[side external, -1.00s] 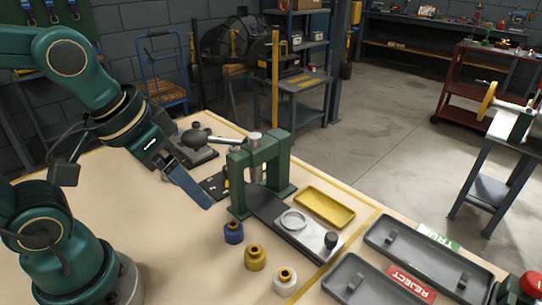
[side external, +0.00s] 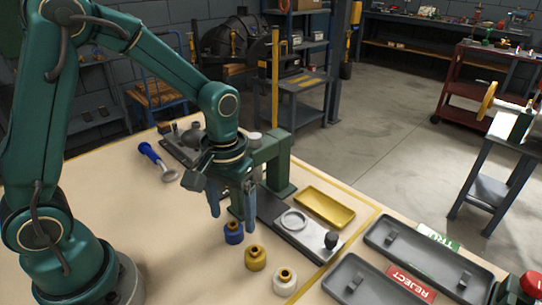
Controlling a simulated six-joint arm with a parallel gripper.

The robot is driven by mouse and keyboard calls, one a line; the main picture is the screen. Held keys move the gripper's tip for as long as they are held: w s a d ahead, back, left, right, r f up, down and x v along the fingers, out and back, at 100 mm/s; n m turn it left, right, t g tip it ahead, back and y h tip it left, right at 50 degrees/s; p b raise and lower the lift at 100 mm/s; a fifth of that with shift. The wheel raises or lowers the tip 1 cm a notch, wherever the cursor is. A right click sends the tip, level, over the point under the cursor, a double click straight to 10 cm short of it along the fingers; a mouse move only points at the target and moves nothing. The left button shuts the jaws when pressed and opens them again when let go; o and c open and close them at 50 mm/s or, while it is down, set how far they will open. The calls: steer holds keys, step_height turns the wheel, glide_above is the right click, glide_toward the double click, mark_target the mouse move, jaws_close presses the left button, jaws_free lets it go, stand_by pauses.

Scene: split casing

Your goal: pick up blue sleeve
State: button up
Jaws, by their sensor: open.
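The blue sleeve (side external: 233,234) stands upright on the table, at the back end of a short row with a yellow sleeve (side external: 255,258) and a white sleeve (side external: 285,281). It is small, with a narrower brass-coloured top. My gripper (side external: 232,212) points down, open, with its two fingers apart just above and around the blue sleeve's top in this view. I cannot tell whether the fingers reach down beside the sleeve or touch it. Nothing is seen between the fingers above the sleeve.
A green press frame (side external: 280,175) stands close behind my gripper, with a metal slide holding a ring (side external: 293,220). A yellow tray (side external: 325,207) and two grey trays (side external: 375,232) lie to the right. A blue-handled tool (side external: 150,154) lies at the back left.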

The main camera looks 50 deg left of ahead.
mark_target(233, 224)
steer(key=shift+f, duration=1.75)
jaws_close()
